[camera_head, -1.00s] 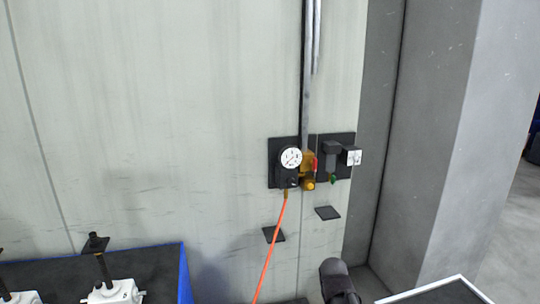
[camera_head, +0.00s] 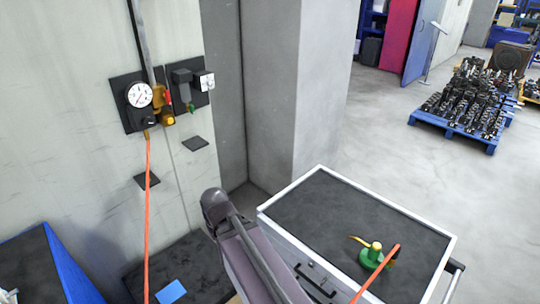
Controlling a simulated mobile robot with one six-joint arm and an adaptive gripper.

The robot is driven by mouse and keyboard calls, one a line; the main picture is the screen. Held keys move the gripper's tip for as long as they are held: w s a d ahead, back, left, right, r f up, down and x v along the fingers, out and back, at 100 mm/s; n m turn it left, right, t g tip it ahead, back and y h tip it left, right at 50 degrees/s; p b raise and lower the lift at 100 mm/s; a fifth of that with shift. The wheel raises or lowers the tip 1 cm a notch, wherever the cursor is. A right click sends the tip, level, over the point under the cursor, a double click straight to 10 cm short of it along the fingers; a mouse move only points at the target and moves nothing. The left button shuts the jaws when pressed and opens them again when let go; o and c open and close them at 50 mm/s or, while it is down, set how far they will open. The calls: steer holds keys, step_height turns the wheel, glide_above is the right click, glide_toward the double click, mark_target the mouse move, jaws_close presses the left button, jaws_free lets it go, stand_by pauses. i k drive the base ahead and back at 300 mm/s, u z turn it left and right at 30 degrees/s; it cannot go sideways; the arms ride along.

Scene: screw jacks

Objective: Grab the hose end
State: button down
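An orange hose (camera_head: 148,200) hangs from the brass fitting under a round gauge (camera_head: 139,95) on the wall at the left and runs down out of the picture. An orange hose length (camera_head: 377,271) also rises from the bottom edge over the cart top at the lower right. I cannot tell whether the hose touches the green piece.
The white-rimmed cart (camera_head: 310,215) has a dark, mostly bare top. A blue pallet (camera_head: 455,130) with many dark parts is at the back right. Grey floor between is clear.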

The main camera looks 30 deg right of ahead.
mark_target(390, 262)
steer(key=z, duration=1.3)
steer(key=k, duration=0.35)
steer(key=z, duration=0.65)
steer(key=i, duration=0.5)
